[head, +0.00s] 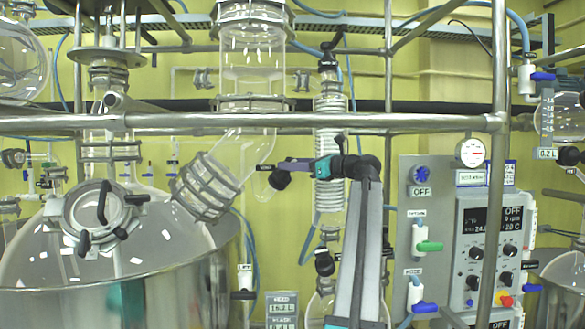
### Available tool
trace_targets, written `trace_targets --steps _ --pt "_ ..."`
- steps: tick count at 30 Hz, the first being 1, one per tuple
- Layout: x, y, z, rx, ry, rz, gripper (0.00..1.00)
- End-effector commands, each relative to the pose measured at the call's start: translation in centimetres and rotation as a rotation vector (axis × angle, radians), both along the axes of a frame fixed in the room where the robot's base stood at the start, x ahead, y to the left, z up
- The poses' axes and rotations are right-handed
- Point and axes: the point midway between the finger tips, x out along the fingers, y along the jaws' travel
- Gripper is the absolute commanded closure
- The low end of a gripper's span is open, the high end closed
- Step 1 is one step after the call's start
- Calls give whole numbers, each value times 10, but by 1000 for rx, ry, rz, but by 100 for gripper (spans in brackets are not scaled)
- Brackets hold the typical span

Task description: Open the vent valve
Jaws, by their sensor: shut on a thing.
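A small black valve knob (280,180) sits beside a short glass stub, right of the slanted glass elbow. A small dark label hangs next to it, and its text is too small to read. I take this to be the vent valve. My gripper (284,168) reaches in from the right, its fingers pointing left. It is shut on the black knob. The fingers cover part of the knob, so I cannot tell how far the valve is turned.
A steel rail (420,121) crosses just above my gripper. A coiled condenser (331,110) stands behind it. A glass reactor vessel (110,245) fills the lower left. A control panel (487,250) stands at the right, with a green-handled valve (429,246) and a blue-handled valve (425,308) beside it.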

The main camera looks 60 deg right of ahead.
Motion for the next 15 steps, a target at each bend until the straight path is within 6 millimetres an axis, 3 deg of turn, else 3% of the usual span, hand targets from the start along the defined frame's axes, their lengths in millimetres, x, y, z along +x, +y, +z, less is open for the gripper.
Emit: trace_targets --steps 15 --pt "1 -2 5 -213 34 216 84"
